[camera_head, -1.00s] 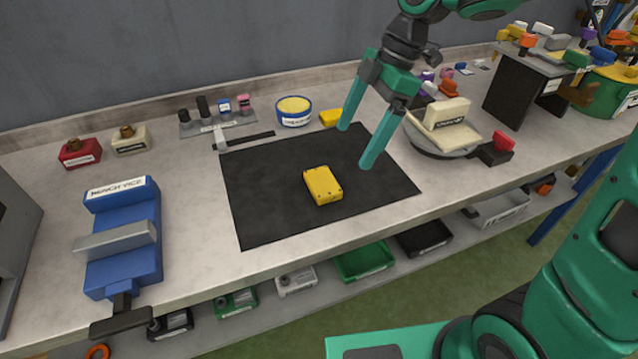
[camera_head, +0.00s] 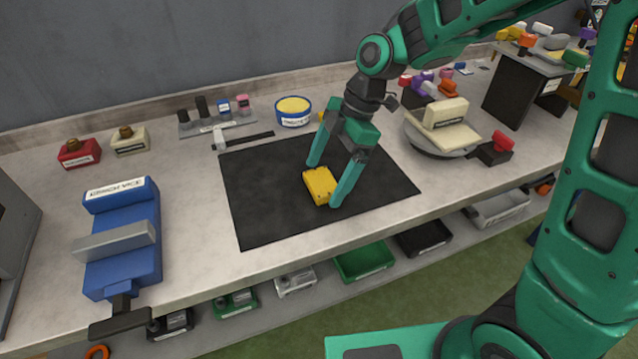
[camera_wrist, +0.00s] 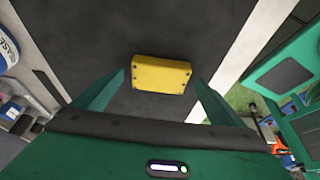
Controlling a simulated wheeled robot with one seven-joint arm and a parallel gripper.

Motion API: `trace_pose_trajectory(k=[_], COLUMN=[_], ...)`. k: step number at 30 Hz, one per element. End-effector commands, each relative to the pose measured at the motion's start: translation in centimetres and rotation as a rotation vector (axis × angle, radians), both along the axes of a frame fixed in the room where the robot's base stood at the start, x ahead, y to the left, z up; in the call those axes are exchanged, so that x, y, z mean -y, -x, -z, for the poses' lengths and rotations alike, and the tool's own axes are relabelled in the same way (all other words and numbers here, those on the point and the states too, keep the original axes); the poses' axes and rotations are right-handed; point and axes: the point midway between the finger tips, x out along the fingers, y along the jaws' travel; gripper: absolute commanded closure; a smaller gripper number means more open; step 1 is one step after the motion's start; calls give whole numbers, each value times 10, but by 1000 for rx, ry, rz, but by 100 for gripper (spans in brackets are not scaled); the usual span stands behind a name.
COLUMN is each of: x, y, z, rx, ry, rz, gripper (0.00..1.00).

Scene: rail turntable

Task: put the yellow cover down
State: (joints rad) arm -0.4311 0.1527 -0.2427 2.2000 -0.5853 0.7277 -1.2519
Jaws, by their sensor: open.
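The yellow cover (camera_head: 319,184) is a small block with dark screw dots at its corners. It lies on the black mat (camera_head: 270,215) in the middle of the bench. It also shows in the wrist view (camera_wrist: 161,73), between the fingertips. In the wrist view (camera_wrist: 160,80) a gap shows between each fingertip and the cover. I cannot tell the exact height of the tips above the mat.
A blue vice (camera_head: 125,240) stands at the left. A hammer (camera_head: 240,140) lies at the mat's back edge, near a round blue tub (camera_head: 293,111). A turntable with a cream block (camera_head: 445,115) stands right of the mat. The mat's left and front parts are clear.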

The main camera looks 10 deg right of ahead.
Motion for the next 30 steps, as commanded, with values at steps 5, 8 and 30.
trace_pose_trajectory(k=[5,8,30], x=[-3,-3,-3], y=[1,1,0], z=[7,7,-5], rx=[1,1,3], ry=[0,0,-2], rz=[0,0,-1], gripper=[8,8,66])
